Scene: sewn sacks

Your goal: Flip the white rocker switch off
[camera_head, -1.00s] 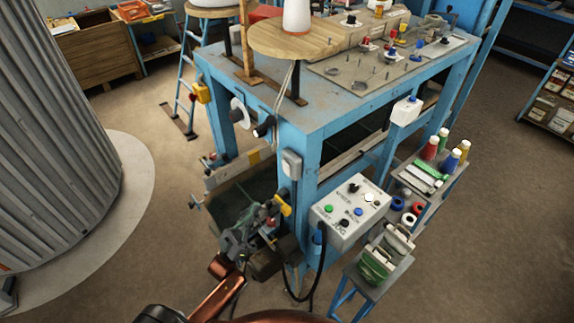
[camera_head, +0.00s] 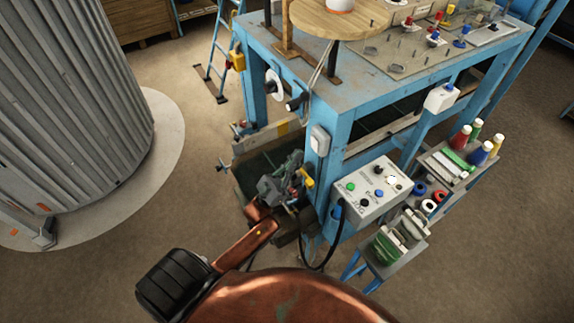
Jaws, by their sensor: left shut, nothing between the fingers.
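A pale grey-white box (camera_head: 320,140) is fixed on the front blue post of the workbench. A second white box (camera_head: 440,97) is on the bench's right side. A grey control box (camera_head: 367,190) with green, blue, black and white controls stands out below. I cannot tell which fitting carries the white rocker switch; details are too small. My left gripper (camera_head: 290,168), dark grey on a copper arm, is shut and empty, below and left of the pale box, apart from it. My right gripper is not in view.
The blue workbench (camera_head: 372,92) fills the upper middle. A black cable hangs from the control box. A low blue stand (camera_head: 400,262) and a shelf with coloured spools stand at the right. A large ribbed grey cylinder (camera_head: 70,105) is at the left. The floor between is clear.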

